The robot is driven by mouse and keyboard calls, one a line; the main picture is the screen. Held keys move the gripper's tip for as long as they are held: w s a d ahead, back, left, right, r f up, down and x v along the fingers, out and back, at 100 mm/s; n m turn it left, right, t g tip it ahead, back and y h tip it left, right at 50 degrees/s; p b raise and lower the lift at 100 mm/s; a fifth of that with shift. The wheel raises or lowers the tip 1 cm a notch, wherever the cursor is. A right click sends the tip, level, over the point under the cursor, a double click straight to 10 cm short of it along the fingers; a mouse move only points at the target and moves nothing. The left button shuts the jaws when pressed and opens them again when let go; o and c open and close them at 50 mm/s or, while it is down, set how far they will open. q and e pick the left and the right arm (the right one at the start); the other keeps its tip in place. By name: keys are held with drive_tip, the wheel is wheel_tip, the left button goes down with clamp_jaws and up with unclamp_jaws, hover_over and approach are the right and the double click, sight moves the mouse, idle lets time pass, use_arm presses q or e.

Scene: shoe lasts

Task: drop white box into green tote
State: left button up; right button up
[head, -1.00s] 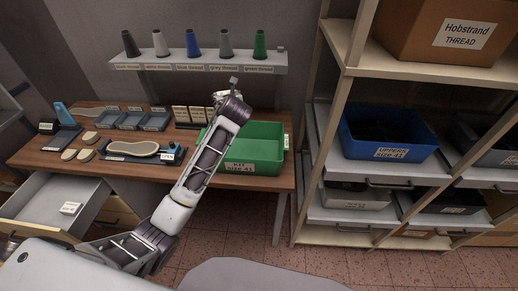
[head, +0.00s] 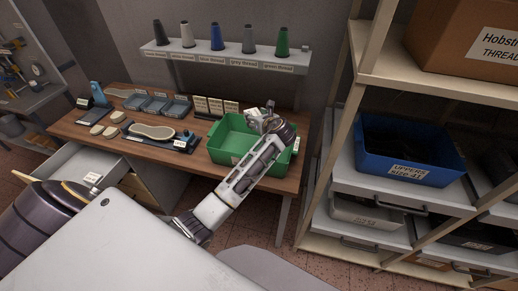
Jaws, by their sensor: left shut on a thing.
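My left gripper (head: 262,117) is over the tote's back right part. It is shut on a small pale thing, which looks like the white box (head: 254,116); gripper and wrist hide part of it. My left forearm crosses the tote's right side and hides some of its front and inside. My right gripper is not in view.
An open drawer (head: 64,163) sticks out at the left. A shelf with a blue bin (head: 405,175) stands at the right.

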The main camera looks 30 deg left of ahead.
use_arm(q)
drive_tip(key=shift+s+a+f+n+g+y, duration=0.2)
drive_tip(key=shift+s+a+n+g, duration=0.1)
drive_tip(key=shift+s, duration=0.25)
drive_tip(key=shift+s+a+f+n+g+y, duration=0.1)
drive_tip(key=shift+s+a+n+g+y, duration=0.15)
drive_tip(key=shift+s, duration=0.25)
drive_tip(key=shift+a+f, duration=0.1)
drive_tip(key=shift+f, duration=2)
drive_tip(key=shift+f+b, duration=0.9)
drive_tip(key=shift+b, duration=0.25)
drive_tip(key=o, duration=1.2)
